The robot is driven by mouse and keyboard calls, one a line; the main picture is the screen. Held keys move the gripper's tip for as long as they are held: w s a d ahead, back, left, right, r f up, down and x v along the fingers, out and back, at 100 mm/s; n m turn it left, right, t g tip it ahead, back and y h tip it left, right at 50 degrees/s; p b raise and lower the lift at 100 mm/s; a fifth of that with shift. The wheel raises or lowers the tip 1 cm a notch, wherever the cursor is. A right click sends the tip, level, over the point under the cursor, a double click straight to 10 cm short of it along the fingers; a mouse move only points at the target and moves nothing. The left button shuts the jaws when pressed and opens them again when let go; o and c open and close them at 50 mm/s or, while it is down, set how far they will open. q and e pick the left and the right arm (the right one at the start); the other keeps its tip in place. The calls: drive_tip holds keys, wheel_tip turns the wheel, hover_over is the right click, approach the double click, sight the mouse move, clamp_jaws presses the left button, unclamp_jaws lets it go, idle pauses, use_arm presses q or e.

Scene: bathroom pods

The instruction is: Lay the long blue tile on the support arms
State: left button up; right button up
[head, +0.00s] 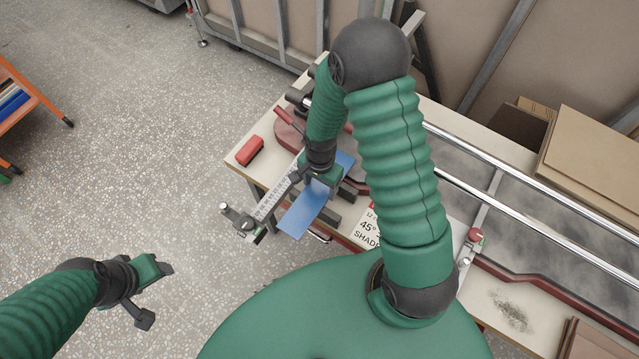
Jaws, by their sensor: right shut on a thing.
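The long blue tile (303,212) is at the near left corner of the tile-cutting bench, beside the ruler bar (271,201). My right gripper (322,190) is shut on the tile from above, and the gripper and arm hide part of it. My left gripper (157,294) is open and empty over the floor at the lower left, well apart from the bench.
A red block (249,151) lies on the bench's left corner. Chrome rails (540,197) run to the right. An orange rack (30,85) is at the far left. The floor between is clear.

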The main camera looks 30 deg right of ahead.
sight(319, 189)
drive_tip(key=o, duration=2.1)
drive_tip(key=shift+c, duration=0.2)
wheel_tip(319, 189, up, 6)
drive_tip(key=p, duration=0.5)
drive_tip(key=shift+p, duration=0.3)
drive_tip(key=s+a+r+n+t+b, duration=0.1)
drive_tip(key=s+a+r+n+b, duration=0.1)
drive_tip(key=n, duration=0.4)
drive_tip(key=s+a+r+n+t+b, duration=0.1)
drive_tip(key=s+a+r+n+b, duration=0.1)
drive_tip(key=r+n, duration=0.5)
drive_tip(key=shift+s+a+n+t+b, duration=0.3)
drive_tip(key=shift+a+b, duration=0.15)
drive_tip(key=shift+b, duration=0.65)
